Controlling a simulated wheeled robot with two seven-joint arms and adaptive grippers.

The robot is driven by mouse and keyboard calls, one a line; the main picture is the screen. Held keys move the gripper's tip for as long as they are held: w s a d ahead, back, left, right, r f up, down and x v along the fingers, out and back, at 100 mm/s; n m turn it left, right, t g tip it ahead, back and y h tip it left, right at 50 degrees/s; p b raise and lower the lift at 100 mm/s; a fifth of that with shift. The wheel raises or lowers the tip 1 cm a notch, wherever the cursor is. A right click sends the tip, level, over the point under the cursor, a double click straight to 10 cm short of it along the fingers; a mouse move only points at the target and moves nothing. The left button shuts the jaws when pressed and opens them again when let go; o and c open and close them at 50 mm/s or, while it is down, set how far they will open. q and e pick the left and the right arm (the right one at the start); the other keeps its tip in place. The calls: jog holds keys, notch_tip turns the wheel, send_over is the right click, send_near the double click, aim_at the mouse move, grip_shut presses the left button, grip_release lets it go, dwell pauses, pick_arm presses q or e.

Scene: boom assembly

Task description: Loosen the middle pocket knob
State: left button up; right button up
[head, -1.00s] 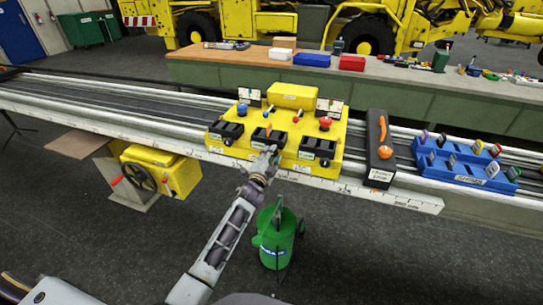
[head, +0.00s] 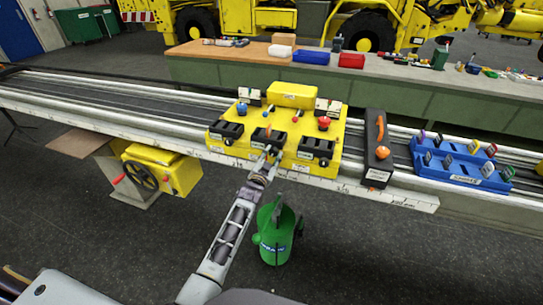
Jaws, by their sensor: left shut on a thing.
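The yellow fixture (head: 332,143) sits on the rail bench and carries several black pockets along its front. The middle pocket (head: 262,133) is at the front centre, with its label partly showing. My left gripper (head: 270,152) is at the front of this middle pocket, shut at the place of its knob. The knob itself is hidden by the fingers. The left pocket (head: 231,130) and the right pocket (head: 318,147) stand to either side, clear of the gripper. My right gripper is not in the view.
A black case with an orange handle (head: 374,150) stands right of the fixture. A blue rack (head: 450,171) with coloured tags is farther right. A yellow handwheel box (head: 165,172) hangs under the bench at left.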

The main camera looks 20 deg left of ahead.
pick_arm(q)
jog(key=shift+f, duration=0.1)
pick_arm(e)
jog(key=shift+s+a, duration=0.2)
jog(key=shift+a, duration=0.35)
pick_arm(q)
jog(key=o, duration=1)
jog(key=shift+s+a, duration=0.2)
jog(key=shift+s, duration=5.85)
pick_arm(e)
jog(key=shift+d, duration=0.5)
